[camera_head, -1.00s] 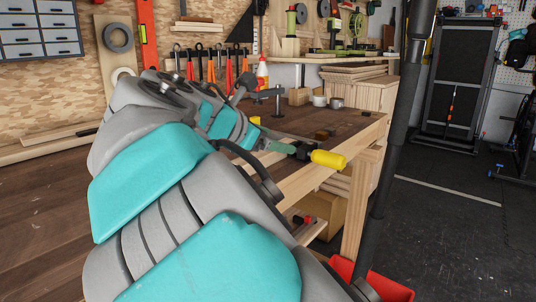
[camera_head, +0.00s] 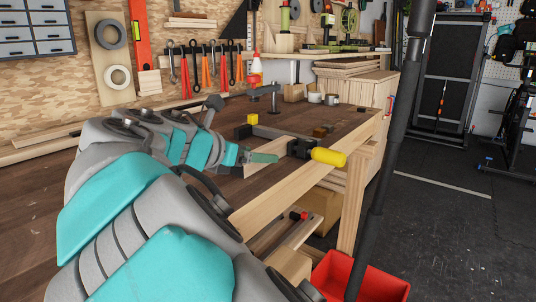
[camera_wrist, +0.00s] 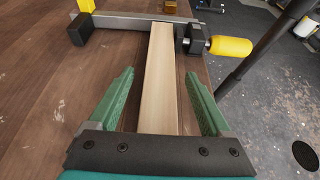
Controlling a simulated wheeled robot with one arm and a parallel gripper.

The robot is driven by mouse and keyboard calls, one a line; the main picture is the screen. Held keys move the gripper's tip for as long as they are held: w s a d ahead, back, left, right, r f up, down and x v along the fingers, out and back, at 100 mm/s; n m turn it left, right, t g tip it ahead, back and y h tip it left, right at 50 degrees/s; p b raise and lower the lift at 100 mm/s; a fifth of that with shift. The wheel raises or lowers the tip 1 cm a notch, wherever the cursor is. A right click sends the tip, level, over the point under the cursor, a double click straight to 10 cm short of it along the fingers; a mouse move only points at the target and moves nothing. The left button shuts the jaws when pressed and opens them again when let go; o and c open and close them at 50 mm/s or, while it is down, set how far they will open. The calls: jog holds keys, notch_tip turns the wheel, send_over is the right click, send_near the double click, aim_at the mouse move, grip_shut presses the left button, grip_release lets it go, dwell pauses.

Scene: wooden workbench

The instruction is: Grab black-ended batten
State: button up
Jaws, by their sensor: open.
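A pale wooden batten (camera_wrist: 160,80) lies lengthwise on the bench in the wrist view, between the two green fingers of my gripper (camera_wrist: 159,75). Neither finger visibly touches it. Its near end is hidden under my gripper's palm, and I see no black end. Its far part reaches a clamp bar. In the head view the batten (camera_head: 288,143) shows beside my gripper (camera_head: 265,157). My gripper is open, with a gap on each side of the wood.
The bench edge is close on the right. Bare bench top (camera_wrist: 50,80) is on the left.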

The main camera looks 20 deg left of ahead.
jog(key=x, duration=0.2)
jog(key=shift+w+f, duration=0.1)
jog(key=shift+w, duration=0.15)
jog(key=shift+c, duration=0.2)
grip_shut()
